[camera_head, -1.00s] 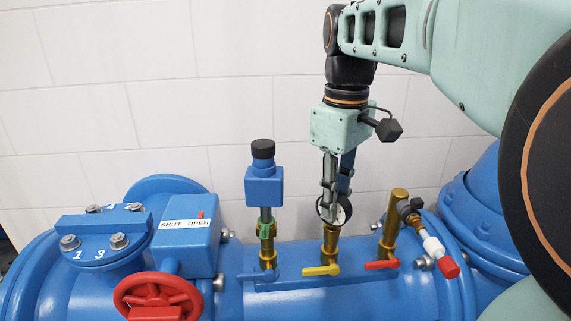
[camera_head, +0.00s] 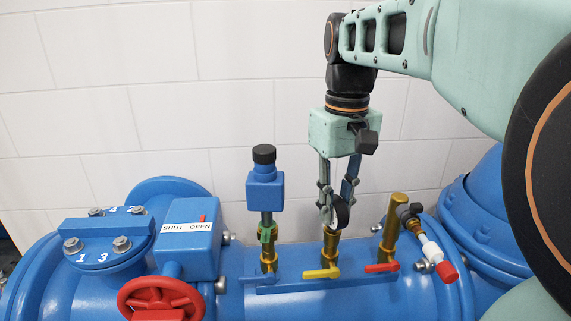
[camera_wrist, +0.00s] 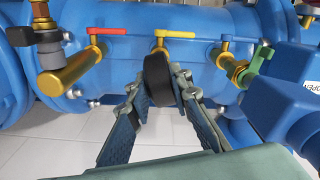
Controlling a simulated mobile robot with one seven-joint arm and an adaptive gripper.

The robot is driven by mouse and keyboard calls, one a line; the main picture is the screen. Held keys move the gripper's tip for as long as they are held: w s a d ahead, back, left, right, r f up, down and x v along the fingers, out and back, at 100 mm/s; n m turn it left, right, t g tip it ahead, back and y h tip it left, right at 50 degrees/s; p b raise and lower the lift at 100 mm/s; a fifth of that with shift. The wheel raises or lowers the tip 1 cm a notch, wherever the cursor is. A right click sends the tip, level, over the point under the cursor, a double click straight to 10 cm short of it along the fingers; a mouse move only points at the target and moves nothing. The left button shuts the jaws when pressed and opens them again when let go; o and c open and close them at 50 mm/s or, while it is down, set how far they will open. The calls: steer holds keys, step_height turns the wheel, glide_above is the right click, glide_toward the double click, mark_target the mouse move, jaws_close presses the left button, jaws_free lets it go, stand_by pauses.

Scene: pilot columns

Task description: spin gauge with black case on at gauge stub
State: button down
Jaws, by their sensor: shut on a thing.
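My gripper (camera_head: 335,203) points down and is shut on the gauge with the black case (camera_head: 342,213). In the wrist view the black case (camera_wrist: 158,76) sits between the two fingers. The gauge is right above the brass gauge stub (camera_head: 330,246), which has the yellow lever (camera_head: 321,272). The case lines up with the stub and seems to meet its top; whether the threads engage cannot be told. The dial shows only as a narrow, angled sliver in the head view and is hidden in the wrist view.
Left of the stub stands a blue box with a black cap (camera_head: 264,180) on a brass fitting. To the right is a taller brass pipe (camera_head: 393,225) with a red lever (camera_head: 381,267). A red handwheel (camera_head: 160,300) is at the front left. Wall space behind is free.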

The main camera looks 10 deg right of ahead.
steer(key=m, duration=0.4)
steer(key=shift+s+f+p, duration=0.1)
steer(key=shift+p, duration=0.25)
steer(key=shift+m, duration=1.1)
steer(key=shift+m+p, duration=0.4)
steer(key=shift+m, duration=0.8)
steer(key=m, duration=0.2)
steer(key=shift+m+p, duration=0.3)
steer(key=shift+m, duration=1)
